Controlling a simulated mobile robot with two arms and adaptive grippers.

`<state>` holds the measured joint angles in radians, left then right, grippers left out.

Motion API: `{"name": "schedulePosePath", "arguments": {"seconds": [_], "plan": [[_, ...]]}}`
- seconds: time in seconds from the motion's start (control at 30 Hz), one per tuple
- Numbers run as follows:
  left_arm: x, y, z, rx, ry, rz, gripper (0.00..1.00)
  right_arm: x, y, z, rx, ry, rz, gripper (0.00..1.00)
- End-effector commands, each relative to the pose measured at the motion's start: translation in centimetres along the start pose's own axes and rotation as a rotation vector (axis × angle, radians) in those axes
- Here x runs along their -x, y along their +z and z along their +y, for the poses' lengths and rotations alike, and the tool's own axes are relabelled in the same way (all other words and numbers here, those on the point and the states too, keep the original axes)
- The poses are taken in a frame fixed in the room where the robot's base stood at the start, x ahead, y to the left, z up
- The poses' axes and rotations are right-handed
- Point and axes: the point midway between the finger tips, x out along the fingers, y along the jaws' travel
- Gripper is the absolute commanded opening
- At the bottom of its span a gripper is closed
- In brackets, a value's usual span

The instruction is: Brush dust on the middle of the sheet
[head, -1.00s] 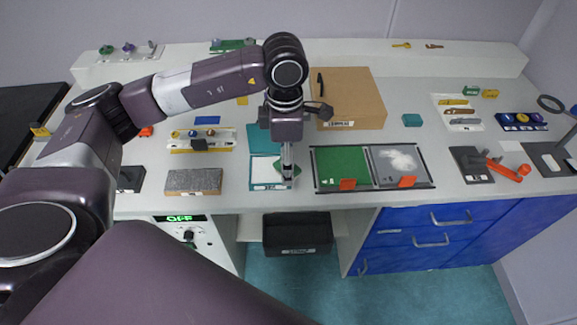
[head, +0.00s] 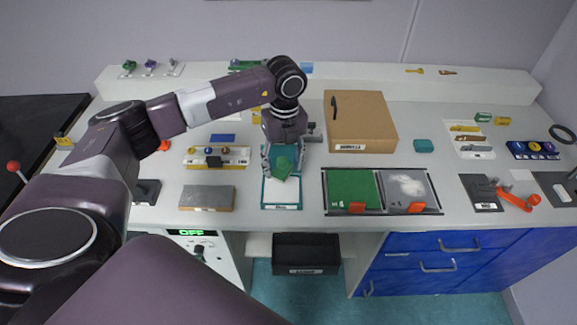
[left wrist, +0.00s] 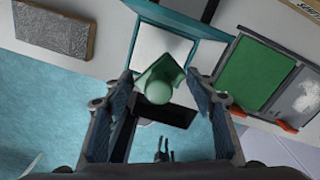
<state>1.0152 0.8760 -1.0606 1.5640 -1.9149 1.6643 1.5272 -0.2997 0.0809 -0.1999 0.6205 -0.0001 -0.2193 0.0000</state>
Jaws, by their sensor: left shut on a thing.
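In the left wrist view the green piece (left wrist: 159,88) sits between the two fingers, tilted, overlapping the near edge of the white pad (left wrist: 162,45). I cannot tell whether it touches the pad. A green sheet (head: 350,188) lies flat in the left half of a black-framed tray, right of the gripper. White powder (head: 408,185) lies in the tray's grey right half. My right gripper is not in view.
A cardboard box (head: 362,115) stands behind the tray. A grey slab (head: 207,197) and a rack with small knobs (head: 216,155) are on the left. A black bin (head: 306,254) is below the bench.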

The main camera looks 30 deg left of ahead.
Motion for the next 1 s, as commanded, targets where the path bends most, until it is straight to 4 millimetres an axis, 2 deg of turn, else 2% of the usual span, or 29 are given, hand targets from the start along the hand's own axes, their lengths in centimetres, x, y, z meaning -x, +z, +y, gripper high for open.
{"name": "schedulePosePath", "arguments": {"seconds": [0.13, 0.37, 0.8, 1.0], "plan": [[-0.2, 0.6, 0.2, 0.117, 0.003, 0.002, 0.32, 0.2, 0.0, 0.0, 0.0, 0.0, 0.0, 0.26], [-1.0, 0.8, 0.2, 0.153, 0.005, 0.003, 0.32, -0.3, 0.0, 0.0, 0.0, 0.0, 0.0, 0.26], [-5.3, 0.7, 0.1, 0.15, 0.005, 0.003, 0.32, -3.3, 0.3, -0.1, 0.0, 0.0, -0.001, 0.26], [-6.3, 0.8, 0.0, 0.149, 0.005, 0.003, 0.32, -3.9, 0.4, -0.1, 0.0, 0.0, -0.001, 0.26]]}}
